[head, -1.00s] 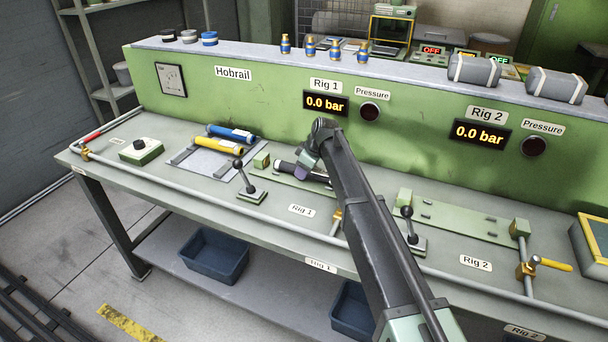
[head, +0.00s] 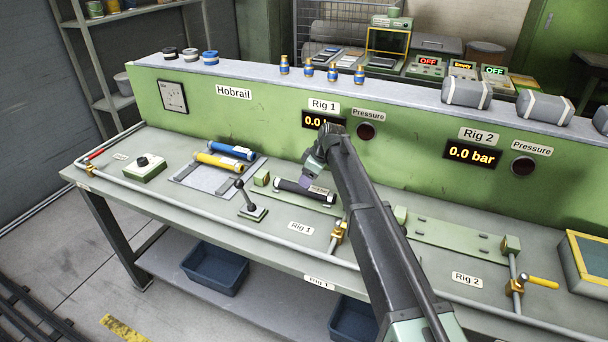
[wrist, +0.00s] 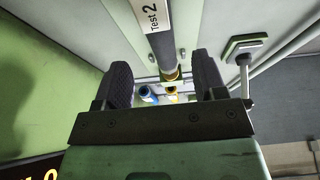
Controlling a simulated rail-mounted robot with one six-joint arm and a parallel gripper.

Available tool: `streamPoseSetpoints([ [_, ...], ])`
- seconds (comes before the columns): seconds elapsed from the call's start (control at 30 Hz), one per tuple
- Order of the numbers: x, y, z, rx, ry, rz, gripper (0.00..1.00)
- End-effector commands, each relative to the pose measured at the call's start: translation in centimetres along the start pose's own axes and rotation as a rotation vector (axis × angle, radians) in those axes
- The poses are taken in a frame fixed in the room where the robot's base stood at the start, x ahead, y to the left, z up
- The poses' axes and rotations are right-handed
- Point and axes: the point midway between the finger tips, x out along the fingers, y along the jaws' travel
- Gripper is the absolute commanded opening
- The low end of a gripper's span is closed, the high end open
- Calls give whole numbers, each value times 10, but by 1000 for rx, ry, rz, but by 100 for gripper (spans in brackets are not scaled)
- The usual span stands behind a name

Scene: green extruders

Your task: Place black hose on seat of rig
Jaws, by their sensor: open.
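The black hose (head: 300,190) lies along the green Rig 1 seat plate (head: 262,178), to the right of its left end block. Its right end is close to my arm. In the wrist view the dark hose (wrist: 162,47) shows its "Test 2" label and a brass-coloured end. My gripper (head: 306,181) is just over the hose in the head view. In the wrist view my gripper (wrist: 163,72) has its two fingers wide apart, on either side of the hose line, without touching it. My arm hides the right end of the Rig 1 seat.
Blue (head: 231,151) and yellow (head: 219,162) hoses lie on a grey tray (head: 193,183) at left. A black-knobbed lever (head: 247,203) stands in front of Rig 1. The empty Rig 2 plate (head: 450,237) is at right. The green back panel (head: 230,118) rises behind.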

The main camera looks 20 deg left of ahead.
Motion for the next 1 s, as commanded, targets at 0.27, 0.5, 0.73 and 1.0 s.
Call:
streamPoseSetpoints([
  [0.27, -62, 0, -2, 0, 0, 0, 64],
  [0.5, -59, 0, 0, 0, 0, -1, 64],
  [0.73, -86, -38, 55, 283, -108, 8, 64],
  [1.0, -165, -154, 232, 1181, -396, 212, 64],
])
